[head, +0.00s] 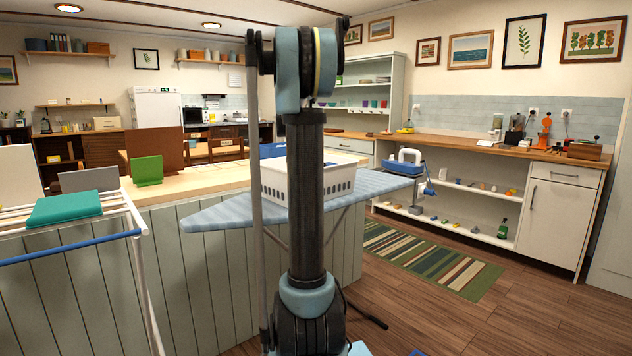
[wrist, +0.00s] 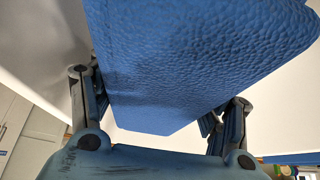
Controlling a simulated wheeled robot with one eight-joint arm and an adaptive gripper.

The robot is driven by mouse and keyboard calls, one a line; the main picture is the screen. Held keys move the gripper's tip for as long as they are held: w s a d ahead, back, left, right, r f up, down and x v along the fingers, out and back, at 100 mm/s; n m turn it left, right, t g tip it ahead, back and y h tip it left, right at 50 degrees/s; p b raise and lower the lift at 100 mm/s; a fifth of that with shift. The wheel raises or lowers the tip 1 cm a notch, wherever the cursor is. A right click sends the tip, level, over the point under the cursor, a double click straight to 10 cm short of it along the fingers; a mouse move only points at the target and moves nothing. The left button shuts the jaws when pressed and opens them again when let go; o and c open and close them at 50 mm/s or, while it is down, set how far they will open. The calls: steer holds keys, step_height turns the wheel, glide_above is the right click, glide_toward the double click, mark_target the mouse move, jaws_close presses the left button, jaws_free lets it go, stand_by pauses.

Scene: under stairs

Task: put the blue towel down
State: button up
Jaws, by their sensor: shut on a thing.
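The blue towel (wrist: 195,60) fills the upper middle of the wrist view as a thick, pebble-textured folded piece. My gripper (wrist: 160,105) is shut on it, one finger on each side. In the head view my gripper does not show clearly behind my upright arm. A white basket (head: 278,185) with slotted sides stands on the blue striped ironing board (head: 225,212), partly hidden by my arm. Something blue (head: 271,151) shows at the basket's top; I cannot tell whether it is the held towel.
A drying rack (head: 137,222) at the left carries a folded teal towel (head: 64,207). A blue and white iron (head: 405,163) stands at the board's right end. A wooden counter (head: 180,181) lies behind the board. A striped rug (head: 425,255) and open floor lie to the right.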

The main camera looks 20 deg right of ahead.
steer(key=shift+f, duration=0.8)
steer(key=shift+f, duration=0.6)
steer(key=o, duration=1.2)
steer(key=shift+o, duration=0.2)
steer(key=shift+r, duration=0.3)
steer(key=v, duration=1.2)
steer(key=shift+r, duration=0.35)
